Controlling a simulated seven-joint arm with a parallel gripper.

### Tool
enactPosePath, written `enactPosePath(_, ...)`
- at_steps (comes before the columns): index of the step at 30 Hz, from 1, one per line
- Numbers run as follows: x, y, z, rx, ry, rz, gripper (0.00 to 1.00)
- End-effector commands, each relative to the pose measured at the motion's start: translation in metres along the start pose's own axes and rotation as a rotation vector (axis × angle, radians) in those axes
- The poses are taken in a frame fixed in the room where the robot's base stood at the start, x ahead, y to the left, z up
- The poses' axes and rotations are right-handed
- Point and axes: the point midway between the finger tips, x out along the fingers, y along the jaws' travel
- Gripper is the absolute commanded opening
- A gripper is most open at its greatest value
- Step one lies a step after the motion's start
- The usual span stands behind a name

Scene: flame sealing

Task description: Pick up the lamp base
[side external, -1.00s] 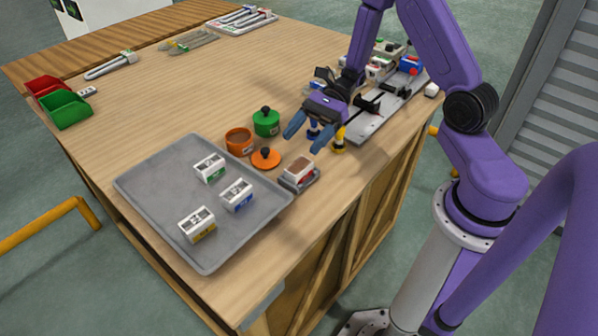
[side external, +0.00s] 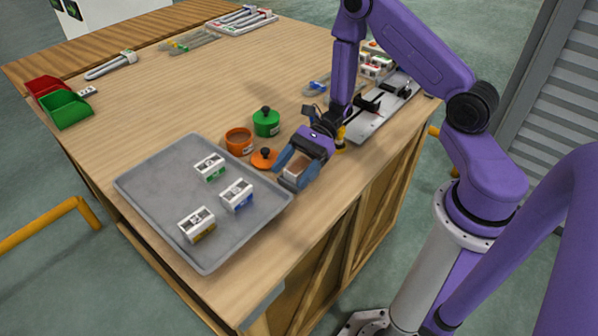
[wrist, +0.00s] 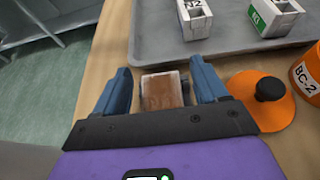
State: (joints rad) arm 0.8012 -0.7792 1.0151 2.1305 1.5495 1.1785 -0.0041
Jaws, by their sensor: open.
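My gripper (side external: 287,170) is open, its two blue fingers pointing down over the front edge of the table. In the wrist view the fingers of my gripper (wrist: 160,72) stand on either side of a small white block with a brown top (wrist: 162,92), with a gap on each side. The block (side external: 297,163) is partly hidden by the fingers in the side view. I cannot tell for certain whether this block is the lamp base; nothing in view is marked as a lamp.
An orange lid with black knob (wrist: 262,98) lies close right of the fingers, beside an open orange pot (side external: 239,143). A lidded green pot (side external: 267,124) stands behind. A grey tray (side external: 160,190) holds three white blocks. A grey rail plate (side external: 378,118) lies at the right.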

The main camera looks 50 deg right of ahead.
Motion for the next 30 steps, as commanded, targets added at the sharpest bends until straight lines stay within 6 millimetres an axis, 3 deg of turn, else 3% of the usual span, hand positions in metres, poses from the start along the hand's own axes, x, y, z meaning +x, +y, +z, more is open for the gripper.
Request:
enactPosePath(8, 0.003, 0.000, 0.000, 0.000, 0.001, -0.001, 0.72)
enactPosePath(13, 0.003, 0.000, 0.000, 0.000, 0.000, -0.001, 0.17)
enactPosePath(23, 0.002, 0.000, 0.001, 0.000, 0.000, -0.001, 0.15)
enactPosePath(30, -0.003, -0.001, 0.013, -0.002, 0.000, -0.001, 0.15)
